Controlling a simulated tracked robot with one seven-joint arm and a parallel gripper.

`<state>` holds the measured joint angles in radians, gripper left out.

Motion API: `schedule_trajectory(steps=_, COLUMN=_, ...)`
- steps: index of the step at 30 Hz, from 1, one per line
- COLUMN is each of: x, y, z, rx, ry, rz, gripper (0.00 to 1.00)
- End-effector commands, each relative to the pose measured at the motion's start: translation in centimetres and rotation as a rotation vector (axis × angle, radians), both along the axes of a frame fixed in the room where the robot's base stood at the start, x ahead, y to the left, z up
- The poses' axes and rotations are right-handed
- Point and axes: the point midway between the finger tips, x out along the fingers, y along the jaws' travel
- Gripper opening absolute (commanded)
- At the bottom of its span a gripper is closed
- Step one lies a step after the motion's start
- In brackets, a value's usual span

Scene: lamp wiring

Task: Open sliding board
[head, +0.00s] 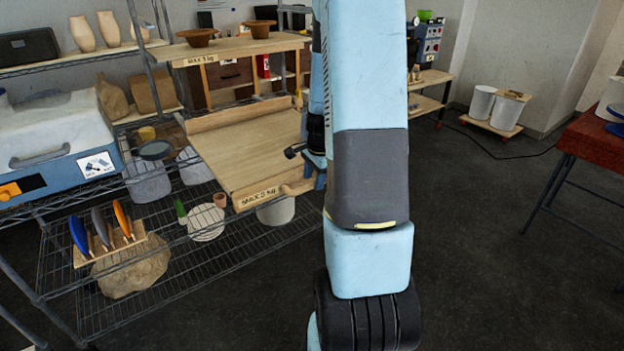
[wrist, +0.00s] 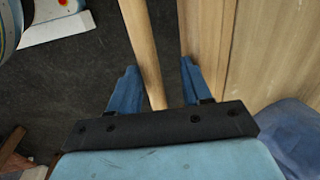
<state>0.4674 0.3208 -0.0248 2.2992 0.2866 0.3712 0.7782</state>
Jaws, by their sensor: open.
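The sliding board (head: 235,155) is a pale wooden board marked "MAX 5 kg". In the head view it juts out from under the upper wooden shelf, left of my arm. My gripper (head: 318,165) is at the board's right front corner, partly hidden by my arm. In the wrist view, my gripper (wrist: 158,66) is open, its blue fingers on either side of a round wooden bar (wrist: 143,45). The right finger lies between the bar and the board's edge (wrist: 203,40). I cannot tell whether either finger touches the wood.
A wire rack (head: 205,270) below holds pots and a wooden block with colored-handled tools (head: 105,245). A blue-grey machine (head: 60,150) stands left of the board. A brown table (head: 590,140) is at the right. Dark floor (head: 480,240) is open between them.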

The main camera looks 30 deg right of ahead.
Motion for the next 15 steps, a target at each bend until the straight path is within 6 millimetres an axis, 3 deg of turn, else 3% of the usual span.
schedule_trajectory(steps=5, x=-0.2, y=0.0, z=1.8, rx=-0.002, ry=-0.003, rz=0.001, gripper=0.48)
schedule_trajectory(steps=15, x=-1.3, y=0.0, z=7.4, rx=-0.002, ry=-0.004, rz=0.001, gripper=0.48)
